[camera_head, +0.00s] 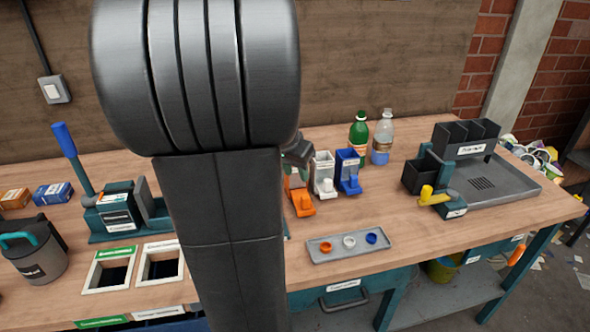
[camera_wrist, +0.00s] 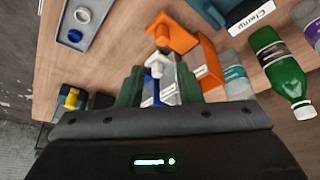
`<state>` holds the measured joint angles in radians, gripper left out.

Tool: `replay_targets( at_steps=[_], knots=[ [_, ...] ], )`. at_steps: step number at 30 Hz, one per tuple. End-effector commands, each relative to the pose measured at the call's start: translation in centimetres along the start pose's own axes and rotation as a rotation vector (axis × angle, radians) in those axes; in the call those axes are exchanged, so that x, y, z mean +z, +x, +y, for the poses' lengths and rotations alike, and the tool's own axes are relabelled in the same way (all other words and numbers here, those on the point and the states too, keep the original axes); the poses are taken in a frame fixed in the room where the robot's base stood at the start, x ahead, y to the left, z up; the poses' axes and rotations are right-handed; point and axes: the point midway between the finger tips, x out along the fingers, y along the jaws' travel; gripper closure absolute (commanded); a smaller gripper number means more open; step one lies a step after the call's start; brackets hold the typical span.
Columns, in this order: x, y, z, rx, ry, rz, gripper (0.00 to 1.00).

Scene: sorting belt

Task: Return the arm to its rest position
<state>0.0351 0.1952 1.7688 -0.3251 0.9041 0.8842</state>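My arm (camera_head: 225,200) fills the left middle of the head view, raised over the workbench. My gripper (camera_wrist: 160,88) shows in the wrist view with its two green fingers apart. Nothing appears held between them; a white dispenser (camera_wrist: 160,65) and a blue dispenser (camera_wrist: 153,90) show in the gap, seemingly beyond the fingertips. In the head view the gripper is mostly hidden behind the arm; a small grey-green part above the orange dispenser (camera_head: 302,207) may belong to it.
A grey tray (camera_head: 350,253) holds an orange, a white and a blue ring. A green bottle (camera_head: 358,135) and a clear bottle (camera_head: 382,140) stand behind the dispensers. A blue-handled press (camera_head: 115,212) and two framed openings stand left. The front right bench top is clear.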

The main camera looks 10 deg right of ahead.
Motion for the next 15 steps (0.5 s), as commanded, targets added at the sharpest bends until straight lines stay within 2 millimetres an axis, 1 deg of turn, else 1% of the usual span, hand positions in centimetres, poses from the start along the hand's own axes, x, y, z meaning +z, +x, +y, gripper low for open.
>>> replay_targets(
  at_steps=[5, 8, 11, 15],
  knots=[
    [0.0, 0.3, 0.0, 0.001, 0.0, -0.001, 0.68],
    [0.1, 1.3, 0.0, 0.003, 0.0, -0.002, 0.68],
    [0.1, 2.8, 0.0, 0.003, -0.001, -0.003, 0.68],
    [0.0, 5.4, 0.0, 0.004, -0.001, -0.003, 0.68]
  ],
)
